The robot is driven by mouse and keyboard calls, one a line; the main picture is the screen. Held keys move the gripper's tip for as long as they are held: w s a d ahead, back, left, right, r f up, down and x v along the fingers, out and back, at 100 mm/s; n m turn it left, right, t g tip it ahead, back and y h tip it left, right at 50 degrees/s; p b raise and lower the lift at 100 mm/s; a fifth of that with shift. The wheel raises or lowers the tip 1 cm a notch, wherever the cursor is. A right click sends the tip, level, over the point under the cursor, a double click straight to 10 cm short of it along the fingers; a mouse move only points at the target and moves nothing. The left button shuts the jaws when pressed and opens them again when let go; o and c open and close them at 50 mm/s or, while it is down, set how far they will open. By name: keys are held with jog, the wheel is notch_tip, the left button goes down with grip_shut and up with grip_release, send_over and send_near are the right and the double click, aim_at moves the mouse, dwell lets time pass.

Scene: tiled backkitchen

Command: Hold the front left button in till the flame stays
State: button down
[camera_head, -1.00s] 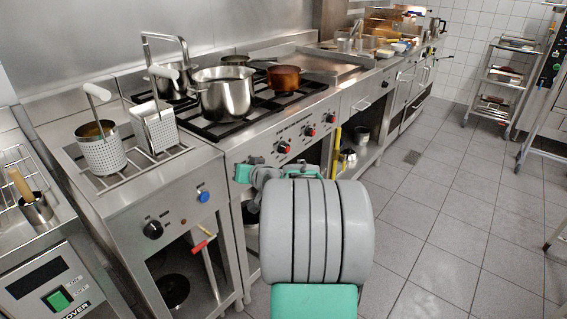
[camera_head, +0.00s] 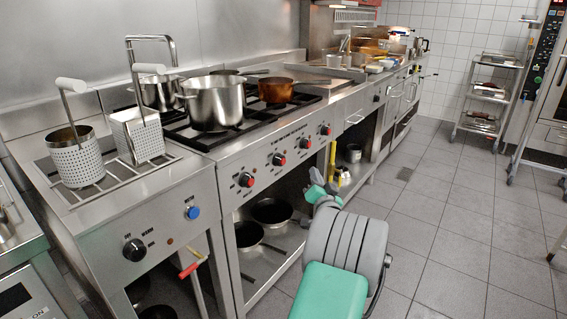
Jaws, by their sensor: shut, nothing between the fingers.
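The gas stove's front panel (camera_head: 262,171) carries a row of red-and-black knobs, with the leftmost knob (camera_head: 246,180) now uncovered. Small dark marks sit beside the knobs; I cannot tell which is a button. A large steel pot (camera_head: 214,104) stands on the front left burner and hides it, so I cannot see whether a flame burns there. My gripper (camera_head: 318,191), with teal fingers, is shut and empty. It is below and right of the panel, in front of the open shelf, apart from the knobs. My grey wrist partly hides it.
A fryer (camera_head: 130,205) with two baskets, a black knob and a blue button adjoins the stove on the left. A copper pan (camera_head: 276,91) sits on the stove. Dark pans (camera_head: 272,211) lie on the shelf below. The tiled floor (camera_head: 440,220) at right is clear.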

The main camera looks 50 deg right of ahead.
aim_at(284, 162)
jog(key=w+p, duration=0.4)
jog(key=w, duration=0.4)
jog(key=shift+w+a, duration=0.25)
jog(key=shift+a, duration=0.2)
dwell(1.4)
jog(key=shift+w, duration=0.4)
jog(key=shift+w+a, duration=0.1)
jog(key=shift+w, duration=0.25)
dwell(4.6)
